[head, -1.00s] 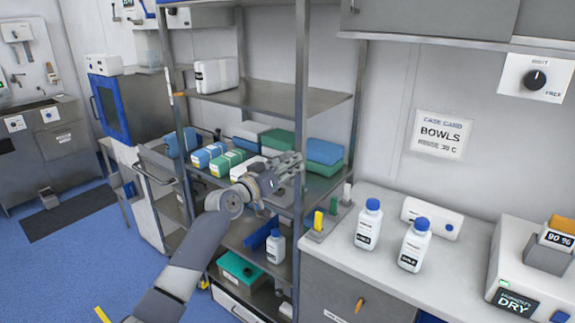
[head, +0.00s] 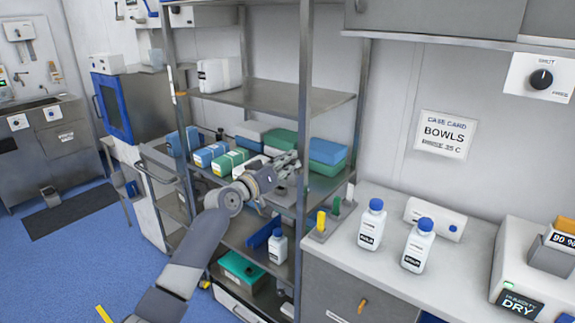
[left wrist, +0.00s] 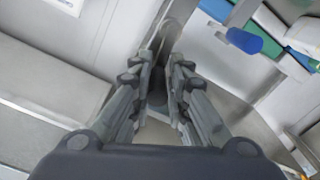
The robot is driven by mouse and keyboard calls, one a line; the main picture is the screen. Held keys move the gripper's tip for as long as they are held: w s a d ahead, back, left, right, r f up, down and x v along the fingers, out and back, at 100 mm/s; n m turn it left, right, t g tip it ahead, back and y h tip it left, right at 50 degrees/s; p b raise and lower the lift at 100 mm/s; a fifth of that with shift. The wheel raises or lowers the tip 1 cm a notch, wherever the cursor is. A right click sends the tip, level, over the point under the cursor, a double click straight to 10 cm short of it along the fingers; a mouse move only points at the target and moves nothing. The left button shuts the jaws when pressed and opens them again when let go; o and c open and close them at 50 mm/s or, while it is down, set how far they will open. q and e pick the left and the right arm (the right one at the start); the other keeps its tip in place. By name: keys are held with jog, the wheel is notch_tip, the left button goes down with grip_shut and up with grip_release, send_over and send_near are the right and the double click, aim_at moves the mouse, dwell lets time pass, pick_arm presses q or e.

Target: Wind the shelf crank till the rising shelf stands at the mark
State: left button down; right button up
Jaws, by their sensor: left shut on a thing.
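My left gripper (head: 290,160) is at the front right post (head: 303,110) of the metal rack in the head view. In the left wrist view its fingers (left wrist: 160,95) are closed around a dark grey rounded piece, which looks like the crank handle (left wrist: 157,72); the fingers hide much of it. The rack's upper shelf (head: 265,98) carries a white container. An orange and white strip (head: 172,82) is on the front left post near that shelf's height. I cannot tell which shelf rises or whether this strip is the mark. My right gripper is out of view.
Blue and green packs (head: 226,160) lie on the middle shelf beside my gripper. A white bottle (head: 277,246) stands lower down. On the counter (head: 340,262) at the right are a yellow and green peg block and two blue-capped bottles (head: 371,224).

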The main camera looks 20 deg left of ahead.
pick_arm(q)
jog(key=n, duration=0.1)
jog(key=f+n, duration=0.1)
jog(key=n, duration=0.1)
jog(key=shift+w+a+n, duration=0.15)
jog(key=shift+w+n, duration=0.05)
jog(key=shift+n, duration=0.1)
jog(key=shift+w+a+f+n, duration=0.15)
jog(key=shift+a+f+n, duration=0.25)
jog(key=shift+n, duration=1.35)
jog(key=shift+w+a+f+n, duration=0.1)
jog(key=shift+a+f+n, duration=0.2)
jog(key=shift+n, duration=1.5)
jog(key=shift+w+a+f+n, duration=0.15)
jog(key=shift+a+f+n, duration=0.25)
jog(key=shift+n, duration=1.35)
jog(key=shift+a+r, duration=0.1)
jog(key=shift+r, duration=0.15)
jog(key=c, duration=1.6)
grip_release()
jog(key=shift+f, duration=0.25)
